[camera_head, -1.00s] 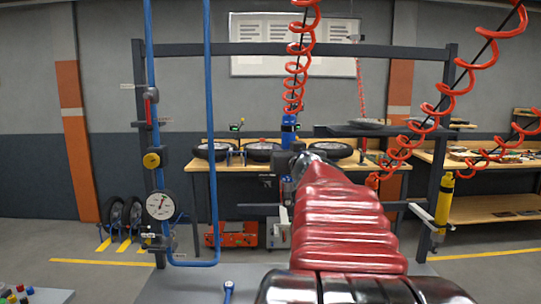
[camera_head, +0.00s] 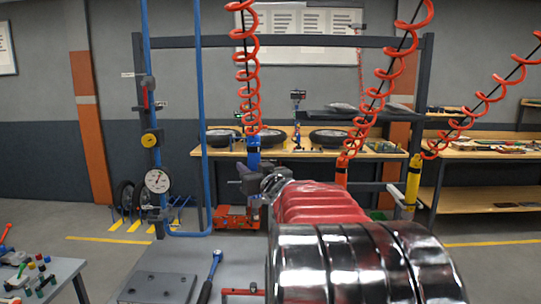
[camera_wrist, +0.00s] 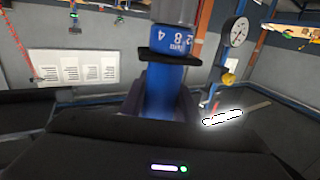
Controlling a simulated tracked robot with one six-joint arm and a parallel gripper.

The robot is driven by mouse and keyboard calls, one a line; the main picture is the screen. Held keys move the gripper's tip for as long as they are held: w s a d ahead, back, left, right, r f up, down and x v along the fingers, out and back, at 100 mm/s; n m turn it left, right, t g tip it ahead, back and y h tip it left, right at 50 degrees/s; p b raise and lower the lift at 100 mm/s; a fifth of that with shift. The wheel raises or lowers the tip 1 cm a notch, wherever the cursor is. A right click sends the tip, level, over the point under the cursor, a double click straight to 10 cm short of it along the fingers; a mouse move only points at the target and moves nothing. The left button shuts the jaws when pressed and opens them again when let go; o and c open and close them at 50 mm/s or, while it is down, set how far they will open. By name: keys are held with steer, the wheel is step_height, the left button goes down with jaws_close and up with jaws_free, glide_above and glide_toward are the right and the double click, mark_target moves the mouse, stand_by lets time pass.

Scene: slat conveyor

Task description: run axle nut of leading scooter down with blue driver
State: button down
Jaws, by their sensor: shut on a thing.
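The blue driver (camera_head: 253,158) hangs upright at the end of a red coiled hose. My gripper (camera_head: 250,182) is shut on it, in front of the back bench. In the wrist view the driver's blue body (camera_wrist: 168,75) stands between my dark fingers (camera_wrist: 165,105), with white marking "8 4" and a dark collar on it. No scooter axle nut can be made out, and I cannot tell any scooter clearly in these frames.
A red driver (camera_head: 341,171) and a yellow driver (camera_head: 413,182) hang to the right. A dial gauge (camera_head: 157,181) and blue pipes stand left. A blue-headed wrench (camera_head: 211,275) lies on the grey surface in front. A small table (camera_head: 62,275) with coloured parts is at lower left.

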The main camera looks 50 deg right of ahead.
steer(key=w+a+f+n+y, duration=0.1)
steer(key=w+a+f+y, duration=0.15)
steer(key=a+f, duration=0.35)
steer(key=w+a+f+n+t+y, duration=0.1)
steer(key=w+a+f, duration=0.35)
steer(key=a, duration=0.45)
steer(key=w+a+f+n+y, duration=0.2)
steer(key=w+a+f, duration=0.1)
steer(key=a+f, duration=0.35)
steer(key=s+a+f, duration=0.2)
steer(key=a+f, duration=0.5)
steer(key=a, duration=0.2)
steer(key=s+a+f+y, duration=0.1)
steer(key=s+a+f, duration=0.1)
steer(key=a+f, duration=0.6)
steer(key=shift+s+a, duration=0.2)
steer(key=shift+a, duration=1.1)
